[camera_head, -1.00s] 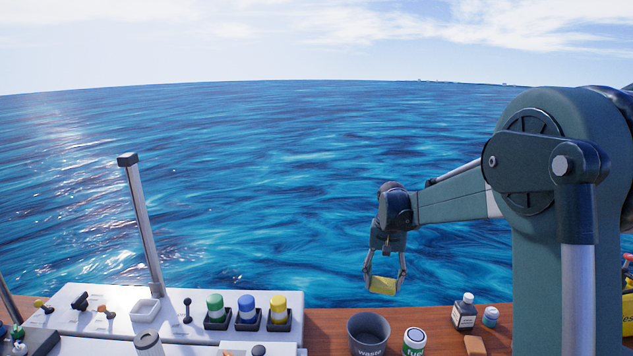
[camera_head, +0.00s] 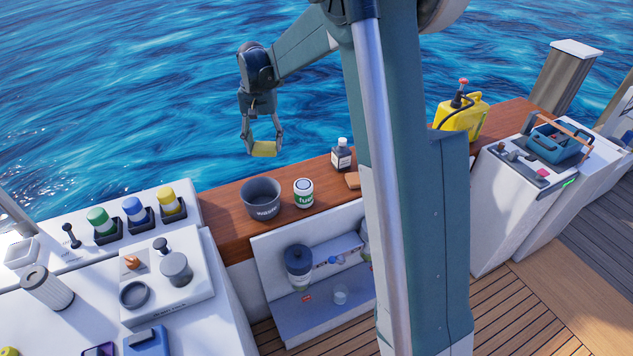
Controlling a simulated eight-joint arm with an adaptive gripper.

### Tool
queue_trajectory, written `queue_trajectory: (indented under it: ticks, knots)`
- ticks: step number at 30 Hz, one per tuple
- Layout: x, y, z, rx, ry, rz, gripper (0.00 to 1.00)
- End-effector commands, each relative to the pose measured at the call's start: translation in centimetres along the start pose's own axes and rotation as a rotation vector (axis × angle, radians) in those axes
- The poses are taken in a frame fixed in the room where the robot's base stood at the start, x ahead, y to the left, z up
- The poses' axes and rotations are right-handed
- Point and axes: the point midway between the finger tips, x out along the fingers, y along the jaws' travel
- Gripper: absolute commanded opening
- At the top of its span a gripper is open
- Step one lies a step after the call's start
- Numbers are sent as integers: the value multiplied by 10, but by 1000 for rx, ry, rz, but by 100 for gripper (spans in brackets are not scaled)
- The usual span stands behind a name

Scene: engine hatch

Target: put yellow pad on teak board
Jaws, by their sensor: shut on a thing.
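My gripper (camera_head: 263,143) is shut on the yellow pad (camera_head: 264,149). It holds the pad in the air, against the sea background, above and behind the teak board as the picture shows it. The teak board (camera_head: 222,222) looks like the reddish-brown wooden top running along the boat's side, from the white console at left toward the yellow can at right. My arm column hides part of it. How high the pad is above the wood is hard to tell.
Green, blue and yellow capped containers (camera_head: 135,210) sit on the white console. Bare wood shows left of the bin.

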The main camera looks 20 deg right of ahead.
Motion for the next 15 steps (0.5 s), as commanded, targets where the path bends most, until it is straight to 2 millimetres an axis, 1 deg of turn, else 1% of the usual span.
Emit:
queue_trajectory:
  ticks: [15]
  knots:
    - [36, 11, -34, 576, 0, 0, 39]
